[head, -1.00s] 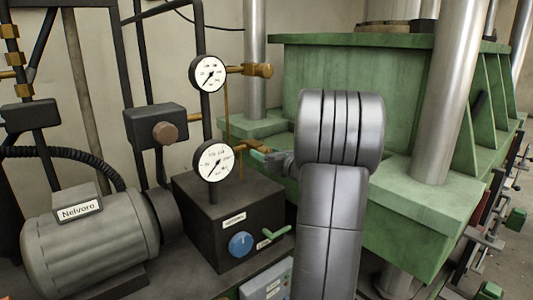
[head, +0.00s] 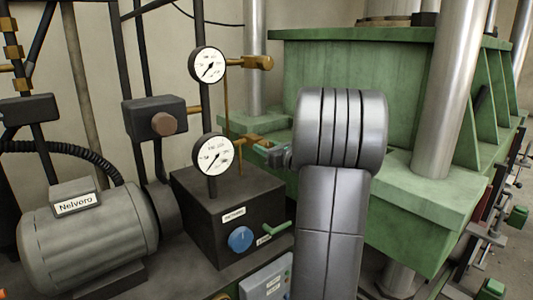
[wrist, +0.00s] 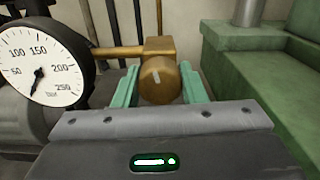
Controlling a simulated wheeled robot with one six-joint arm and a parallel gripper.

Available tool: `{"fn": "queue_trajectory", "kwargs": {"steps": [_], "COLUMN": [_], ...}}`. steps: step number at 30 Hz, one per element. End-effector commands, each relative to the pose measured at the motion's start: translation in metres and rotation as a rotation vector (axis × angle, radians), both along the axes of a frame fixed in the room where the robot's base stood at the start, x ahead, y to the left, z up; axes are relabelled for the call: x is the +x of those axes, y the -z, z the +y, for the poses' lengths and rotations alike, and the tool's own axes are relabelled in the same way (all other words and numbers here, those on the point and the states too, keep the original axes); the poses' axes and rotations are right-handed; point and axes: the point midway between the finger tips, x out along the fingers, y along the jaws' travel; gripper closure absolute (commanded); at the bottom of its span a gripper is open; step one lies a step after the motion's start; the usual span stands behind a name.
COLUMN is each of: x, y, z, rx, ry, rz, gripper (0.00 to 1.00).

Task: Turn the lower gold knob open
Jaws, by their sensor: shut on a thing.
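The lower gold knob (wrist: 157,80) sits at the end of a brass pipe, beside the lower gauge. It is round, with a small pale, slightly tilted mark on its face. In the head view the lower gold fitting (head: 245,141) shows right of that gauge, its knob end partly hidden by my gripper. My gripper (head: 268,152) is at it; in the wrist view its two teal fingers (wrist: 158,88) stand on either side of the knob, shut on it. The upper gold knob (head: 262,62) is above, apart from my gripper.
The lower gauge (wrist: 40,65) is close on the left, and the upper gauge (head: 208,65) is above it. A black box with a blue dial (head: 240,240) stands below. The green press (head: 345,85) is close behind and right of my arm.

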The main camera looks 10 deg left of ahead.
Motion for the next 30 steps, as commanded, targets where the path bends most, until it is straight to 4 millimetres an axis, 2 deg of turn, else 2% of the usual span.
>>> {"fn": "queue_trajectory", "kwargs": {"steps": [4,30], "x": [-0.0001,-0.0005], "y": [0.0061,0.0063], "z": [0.0,0.0004], "rx": [-0.079,-0.587], "ry": [0.001,0.0], "rz": [-0.105,-0.756], "gripper": [0.85,0.85]}}
